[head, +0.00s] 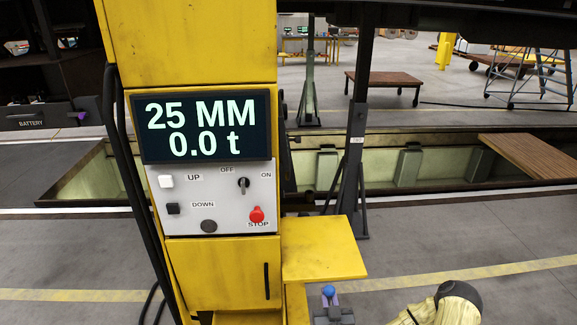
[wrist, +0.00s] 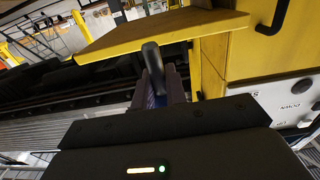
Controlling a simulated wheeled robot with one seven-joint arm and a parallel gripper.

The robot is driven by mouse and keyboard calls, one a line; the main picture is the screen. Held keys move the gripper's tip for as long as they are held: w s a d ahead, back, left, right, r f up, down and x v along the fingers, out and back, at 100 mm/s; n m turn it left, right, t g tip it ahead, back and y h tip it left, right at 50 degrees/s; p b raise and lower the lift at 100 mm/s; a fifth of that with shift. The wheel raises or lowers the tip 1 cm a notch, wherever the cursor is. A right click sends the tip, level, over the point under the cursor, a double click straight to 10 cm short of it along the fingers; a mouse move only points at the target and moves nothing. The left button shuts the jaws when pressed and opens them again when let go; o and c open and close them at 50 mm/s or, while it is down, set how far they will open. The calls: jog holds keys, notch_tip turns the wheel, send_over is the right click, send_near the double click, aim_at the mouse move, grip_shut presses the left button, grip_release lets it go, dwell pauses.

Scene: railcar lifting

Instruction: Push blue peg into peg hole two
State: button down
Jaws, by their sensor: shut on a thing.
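The blue peg (head: 329,291) is held in my gripper (head: 330,301) low in the head view, with its rounded blue end uppermost. In the wrist view the fingers of my gripper (wrist: 163,84) are closed around the peg, and its dark grey shaft (wrist: 152,58) sticks out beyond them. Some blue shows between the fingers. The gripper is below and just in front of the yellow shelf (head: 325,249) on the lifting column. The shaft's end appears close to the shelf's edge in the wrist view; I cannot tell whether they touch. No peg hole can be made out.
The yellow lifting column (head: 190,45) carries a display (head: 205,127) reading 25 MM and 0.0 t. Below it is a control panel (head: 212,198) with a red stop button (head: 256,214). Behind lies a long floor pit (head: 409,165). Grey floor (head: 440,230) is open to the right.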

jog(key=shift+w+a, duration=0.35)
jog(key=shift+s, duration=0.1)
